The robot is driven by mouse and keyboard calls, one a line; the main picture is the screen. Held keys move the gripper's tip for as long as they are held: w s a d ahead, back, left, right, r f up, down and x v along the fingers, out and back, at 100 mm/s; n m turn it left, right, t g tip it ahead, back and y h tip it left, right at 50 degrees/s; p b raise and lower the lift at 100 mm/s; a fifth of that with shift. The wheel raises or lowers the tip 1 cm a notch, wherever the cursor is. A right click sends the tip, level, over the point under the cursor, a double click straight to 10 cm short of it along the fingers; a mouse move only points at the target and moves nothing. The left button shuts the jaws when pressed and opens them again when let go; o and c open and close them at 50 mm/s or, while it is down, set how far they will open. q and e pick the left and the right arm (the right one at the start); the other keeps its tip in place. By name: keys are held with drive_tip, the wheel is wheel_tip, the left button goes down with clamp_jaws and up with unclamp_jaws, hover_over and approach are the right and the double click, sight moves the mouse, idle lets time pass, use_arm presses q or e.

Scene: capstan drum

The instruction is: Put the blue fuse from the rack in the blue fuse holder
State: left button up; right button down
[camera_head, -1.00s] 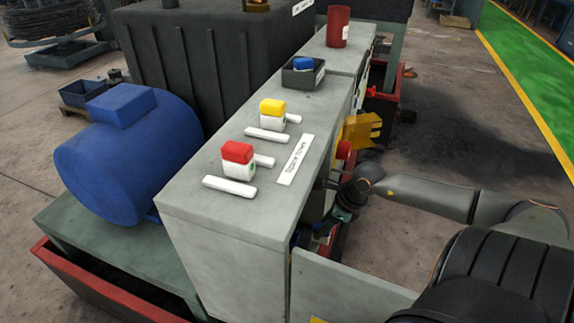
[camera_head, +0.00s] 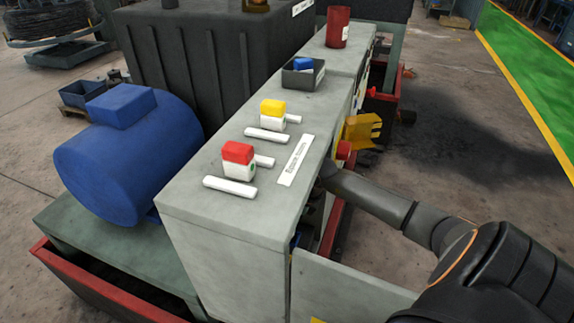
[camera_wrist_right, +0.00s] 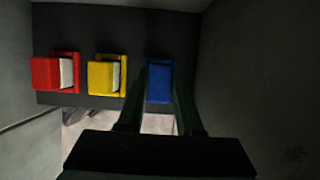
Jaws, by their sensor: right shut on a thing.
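In the right wrist view, my right gripper (camera_wrist_right: 160,100) has its dark green fingers on either side of a blue block, the blue fuse (camera_wrist_right: 159,80), and is shut on it. The block is in front of a dark panel, in line with a red holder (camera_wrist_right: 56,73) and a yellow holder (camera_wrist_right: 107,75). The blue fuse holder is hidden or cannot be told apart from the block, so I cannot tell how far in it sits. In the head view the right gripper is hidden inside the grey cabinet (camera_head: 225,260). My left gripper is not in view.
On the cabinet top are a red fuse (camera_head: 238,155), a yellow fuse (camera_head: 272,110), white bars and a label (camera_head: 297,158). A dark tray (camera_head: 300,80) holds a blue piece (camera_head: 303,63). A red can (camera_head: 337,25) stands behind. Cabinet walls flank the gripper closely.

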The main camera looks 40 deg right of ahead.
drive_tip(key=shift+f, duration=1.05)
drive_tip(key=shift+f, duration=0.2)
drive_tip(key=c, duration=0.6)
unclamp_jaws()
drive_tip(key=shift+o, duration=0.2)
drive_tip(key=shift+r, duration=0.15)
drive_tip(key=v, duration=0.3)
drive_tip(key=shift+s+d+r, duration=0.1)
drive_tip(key=shift+r, duration=0.05)
drive_tip(key=s+d, duration=0.5)
drive_tip(key=s, duration=0.5)
drive_tip(key=shift+s+p, duration=0.3)
drive_tip(key=shift+p, duration=0.1)
